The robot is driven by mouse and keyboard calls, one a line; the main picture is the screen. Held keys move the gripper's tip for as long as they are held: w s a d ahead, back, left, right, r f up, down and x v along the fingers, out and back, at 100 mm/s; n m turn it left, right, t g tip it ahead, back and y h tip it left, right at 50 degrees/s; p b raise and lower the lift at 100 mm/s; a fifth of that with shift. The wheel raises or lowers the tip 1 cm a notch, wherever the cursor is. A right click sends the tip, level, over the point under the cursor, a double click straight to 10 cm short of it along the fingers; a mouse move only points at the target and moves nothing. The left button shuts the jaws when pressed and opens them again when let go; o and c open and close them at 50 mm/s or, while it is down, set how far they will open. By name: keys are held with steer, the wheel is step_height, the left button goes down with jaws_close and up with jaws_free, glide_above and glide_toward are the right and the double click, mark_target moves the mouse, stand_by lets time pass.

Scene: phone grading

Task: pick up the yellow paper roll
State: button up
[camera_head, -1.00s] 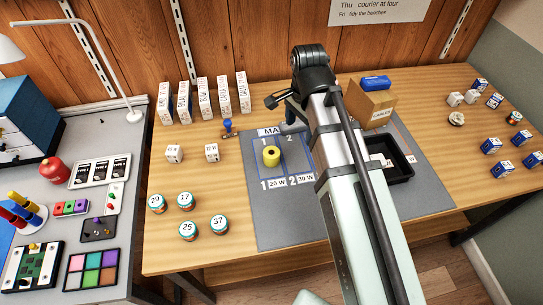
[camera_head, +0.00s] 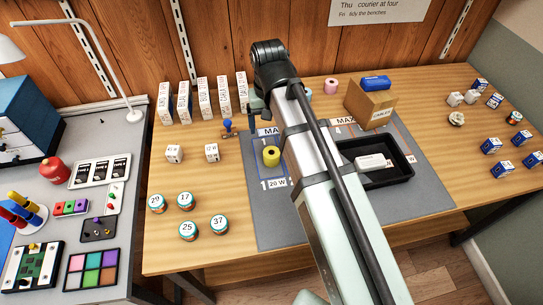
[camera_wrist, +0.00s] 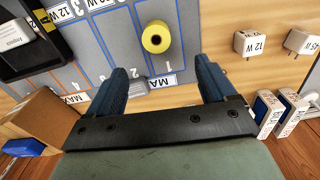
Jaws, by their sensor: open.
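The yellow paper roll (camera_head: 271,156) stands upright on the grey mat (camera_head: 268,225), just left of my arm in the head view. In the wrist view the yellow roll (camera_wrist: 156,37) shows its dark core hole and lies beyond the fingertips, near the square marked 1. My gripper (camera_wrist: 160,78) is open and empty, its two blue fingers spread wide. The roll lies ahead of the gap between them, apart from both fingers. In the head view my arm's wrist hides most of the gripper, which is behind the roll toward the wall.
A black tray (camera_head: 402,172) with a white box is right of my arm. A cardboard box (camera_head: 369,104) and a pink roll (camera_head: 331,86) stand behind. White cubes (camera_head: 174,153) and several round tins (camera_head: 188,230) lie left of the mat. Upright boxes line the wall.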

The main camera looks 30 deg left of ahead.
mark_target(271, 153)
step_height(271, 153, down, 9)
steer(key=n, duration=0.5)
steer(key=shift+r+n, duration=0.15)
steer(key=shift+n, duration=0.25)
steer(key=shift+w+d+f, duration=0.15)
steer(key=shift+f, duration=1.15)
steer(key=shift+w+d+f, duration=0.1)
steer(key=shift+f, duration=1.2)
steer(key=shift+c, duration=0.4)
steer(key=c, duration=1.1)
